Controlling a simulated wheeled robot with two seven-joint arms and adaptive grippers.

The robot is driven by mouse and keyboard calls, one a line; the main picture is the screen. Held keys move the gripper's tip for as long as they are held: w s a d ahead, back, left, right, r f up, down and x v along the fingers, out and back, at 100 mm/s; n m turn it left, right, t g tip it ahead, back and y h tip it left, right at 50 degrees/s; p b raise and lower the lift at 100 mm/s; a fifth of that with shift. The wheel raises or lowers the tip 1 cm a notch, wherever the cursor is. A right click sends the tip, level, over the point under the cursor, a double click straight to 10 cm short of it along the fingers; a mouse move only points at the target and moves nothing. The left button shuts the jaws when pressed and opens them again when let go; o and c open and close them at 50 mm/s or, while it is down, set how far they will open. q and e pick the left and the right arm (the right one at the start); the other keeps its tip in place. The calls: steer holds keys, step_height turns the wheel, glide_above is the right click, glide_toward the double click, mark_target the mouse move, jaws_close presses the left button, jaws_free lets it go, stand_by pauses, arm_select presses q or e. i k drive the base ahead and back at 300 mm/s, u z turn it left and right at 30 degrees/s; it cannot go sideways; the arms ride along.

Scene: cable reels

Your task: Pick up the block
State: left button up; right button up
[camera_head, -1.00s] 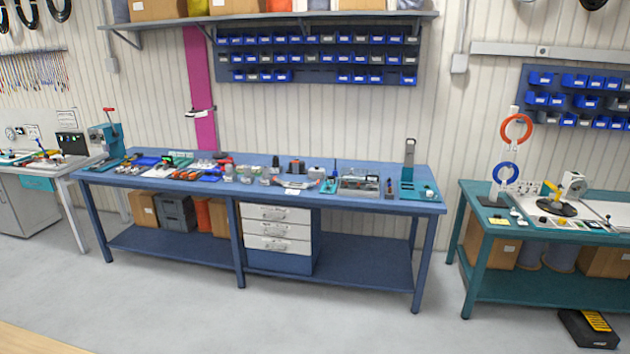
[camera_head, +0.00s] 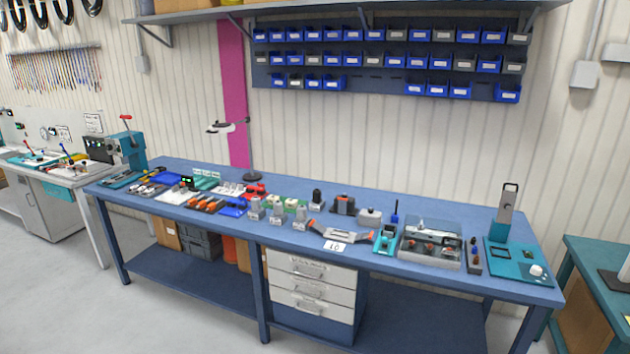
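A long blue workbench (camera_head: 420,205) stands ahead with many small items on it. No single item can be made out for certain as the block. Candidates in view are a dark block-like piece (camera_head: 344,205) near the middle back, a grey block-like piece (camera_head: 370,215) beside it, and several small grey pieces at the middle front, one of them here (camera_head: 300,217). All rest on the bench top. Neither of my grippers shows in the head view.
A drawer unit (camera_head: 311,290) is under the bench. A teal table (camera_head: 590,255) stands close at the right, a grey bench (camera_head: 45,180) at the left. Blue bins (camera_head: 390,62) and a shelf (camera_head: 340,8) are on the wall. Floor in front (camera_head: 60,300) is clear.

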mark_target(290, 203)
steer(key=u, duration=0.2)
steer(key=i, duration=1.25)
steer(key=u, duration=0.2)
